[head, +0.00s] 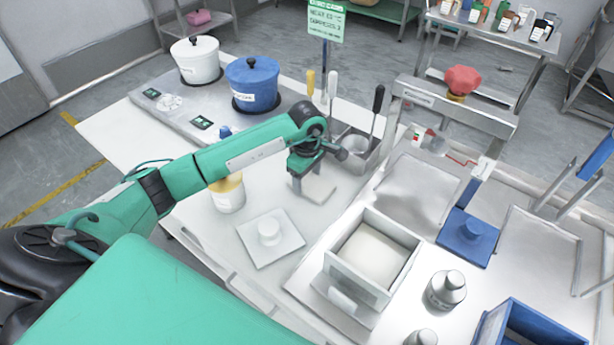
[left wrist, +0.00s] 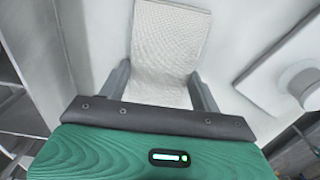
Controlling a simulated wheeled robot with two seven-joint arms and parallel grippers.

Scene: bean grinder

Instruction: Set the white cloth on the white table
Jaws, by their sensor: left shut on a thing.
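The white cloth (head: 320,190) is a small textured rectangle at the middle of the head view. It fills the upper middle of the left wrist view (left wrist: 168,45). My left gripper (head: 297,186) points down over the white table (head: 213,238) and is shut on the cloth, with a finger on each side of it in the left wrist view (left wrist: 161,82). The cloth lies low over the table, and I cannot tell whether it touches the surface. My right gripper is not in view.
A white square plate with a knob (head: 268,240) and a yellow-topped jar (head: 228,193) stand left of the cloth. A metal utensil holder (head: 357,150) is just behind it. A white open box (head: 345,270) stands to the front right. A blue pot (head: 252,80) is farther back.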

